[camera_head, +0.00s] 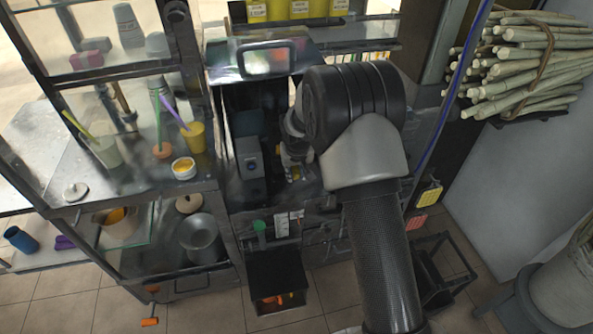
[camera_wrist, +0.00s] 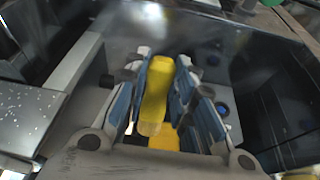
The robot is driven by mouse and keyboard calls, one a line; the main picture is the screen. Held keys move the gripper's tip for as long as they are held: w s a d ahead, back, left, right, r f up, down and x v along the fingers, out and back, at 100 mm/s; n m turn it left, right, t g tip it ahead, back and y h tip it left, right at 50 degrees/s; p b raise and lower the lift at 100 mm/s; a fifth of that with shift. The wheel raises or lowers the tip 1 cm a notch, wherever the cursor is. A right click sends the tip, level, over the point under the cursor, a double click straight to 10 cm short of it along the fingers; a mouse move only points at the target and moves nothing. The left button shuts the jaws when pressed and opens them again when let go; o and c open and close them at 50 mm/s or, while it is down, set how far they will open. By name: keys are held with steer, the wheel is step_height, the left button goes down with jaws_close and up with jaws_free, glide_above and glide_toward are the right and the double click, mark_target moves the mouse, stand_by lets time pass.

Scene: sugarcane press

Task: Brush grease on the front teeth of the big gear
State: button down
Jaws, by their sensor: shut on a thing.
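My gripper (camera_wrist: 155,110) is shut on a yellow handle (camera_wrist: 158,85), seen in the wrist view between the blue-lined fingers. It looks like a brush handle; its bristles cannot be made out. In the head view my gripper (camera_head: 295,160) is inside the open dark housing of the press (camera_head: 232,105), partly behind my arm. A bit of yellow shows just under it. I cannot make out the big gear or its teeth in either view. A small white tin with yellow-orange content (camera_head: 183,168), perhaps the grease, stands on the shelf at left.
A grey box-shaped part (camera_head: 250,160) stands left of my gripper in the housing. A metal shelf rack (camera_head: 140,190) holds cups, brushes and a metal funnel (camera_head: 203,238). Sugarcane stalks (camera_head: 525,60) lie at upper right. Dark housing walls (camera_wrist: 275,95) flank the gripper closely.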

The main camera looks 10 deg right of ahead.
steer(key=shift+a+b, duration=0.75)
steer(key=shift+a, duration=2.05)
steer(key=shift+d+r+p, duration=0.15)
steer(key=shift+d+p, duration=0.2)
steer(key=shift+d, duration=1.25)
steer(key=shift+d+r+p, duration=0.15)
steer(key=shift+d+p, duration=0.15)
steer(key=shift+d, duration=1.25)
steer(key=a+b, duration=0.1)
steer(key=a, duration=0.5)
steer(key=shift+s+a+b, duration=0.1)
steer(key=shift+s+b, duration=0.05)
steer(key=shift+b, duration=0.15)
steer(key=shift+s+b, duration=0.95)
steer(key=shift+s, duration=2)
steer(key=shift+s+b, duration=0.35)
steer(key=shift+s, duration=1.15)
